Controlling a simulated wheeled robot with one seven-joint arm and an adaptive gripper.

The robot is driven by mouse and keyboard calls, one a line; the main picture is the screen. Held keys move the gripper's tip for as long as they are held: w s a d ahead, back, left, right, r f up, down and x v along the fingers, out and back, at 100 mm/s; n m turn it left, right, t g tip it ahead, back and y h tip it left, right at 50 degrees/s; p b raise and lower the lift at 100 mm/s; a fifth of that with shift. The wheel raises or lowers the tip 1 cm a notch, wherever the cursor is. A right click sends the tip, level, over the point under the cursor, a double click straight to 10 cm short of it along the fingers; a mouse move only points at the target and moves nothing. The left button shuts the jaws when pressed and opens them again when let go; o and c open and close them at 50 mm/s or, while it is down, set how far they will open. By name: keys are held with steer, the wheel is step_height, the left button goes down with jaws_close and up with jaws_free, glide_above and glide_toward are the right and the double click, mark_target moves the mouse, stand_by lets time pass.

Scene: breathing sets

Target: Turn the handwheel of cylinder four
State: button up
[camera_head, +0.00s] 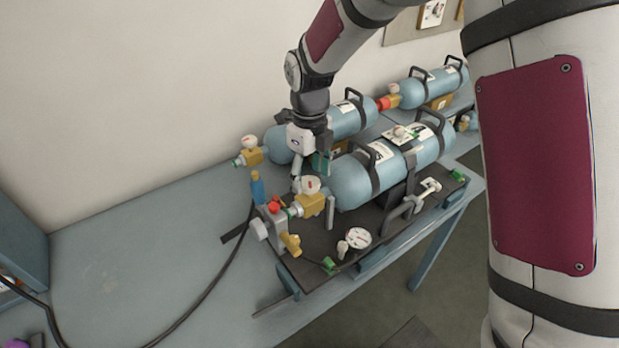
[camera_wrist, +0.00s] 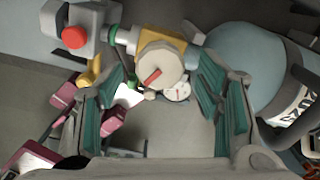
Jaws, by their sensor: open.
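A cream round handwheel (camera_wrist: 160,72) with a red mark sits on a brass valve block in the wrist view, between my open fingers near their tips. It also shows in the head view (camera_head: 311,184), at the left end of the front blue cylinder (camera_head: 350,182). In the wrist view that cylinder (camera_wrist: 258,70) is at right with a white label I cannot read clearly. I cannot tell its number. My gripper (camera_wrist: 165,92) has teal pads on both fingers and holds nothing. In the head view my gripper (camera_head: 308,172) is just above the handwheel; contact is not clear.
A fitting with a red button (camera_head: 274,206) stands left of the valve. A dial gauge (camera_head: 358,238) lies in front on the dark board (camera_head: 308,268). More blue cylinders (camera_head: 352,120) lie behind, near the wall. The bench (camera_head: 150,255) is mostly clear at left, apart from a black hose.

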steer(key=shift+f, duration=0.8)
steer(key=shift+c, duration=0.5)
steer(key=c, duration=1.1)
steer(key=shift+o, duration=0.2)
steer(key=shift+n, duration=0.3)
